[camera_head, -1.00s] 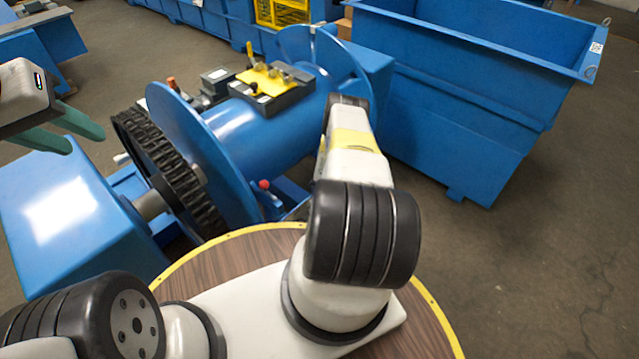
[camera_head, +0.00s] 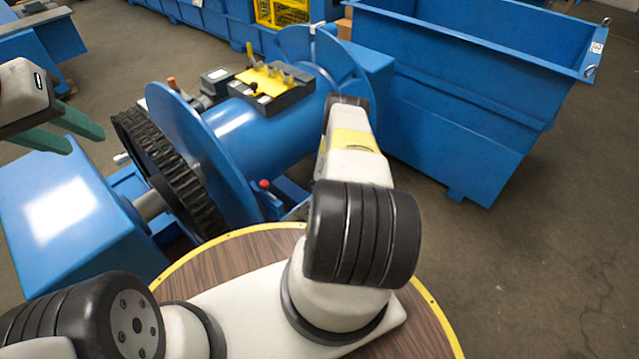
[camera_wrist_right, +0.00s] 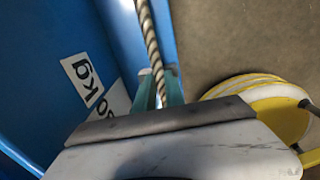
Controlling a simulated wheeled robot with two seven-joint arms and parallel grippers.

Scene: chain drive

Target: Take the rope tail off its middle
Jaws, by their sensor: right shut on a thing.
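A twisted, light-coloured rope (camera_wrist_right: 150,38) runs down from the top edge in the right wrist view. My right gripper (camera_wrist_right: 160,86) is shut on it, with a teal finger on either side. The rope's ends are not in view. In the head view my right arm hides its own gripper, and I cannot make out the rope there. My left gripper (camera_head: 84,139) is at the left edge of the head view, its teal fingers apart and empty, above a blue housing.
A blue winch drum (camera_head: 245,128) with a black chain wheel (camera_head: 165,175) stands ahead. A yellow plate (camera_head: 268,79) with small fittings is on top. A blue bin (camera_head: 450,110) stands at right. A yellow-and-white reel (camera_wrist_right: 275,98) shows in the wrist view. Floor at far right is clear.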

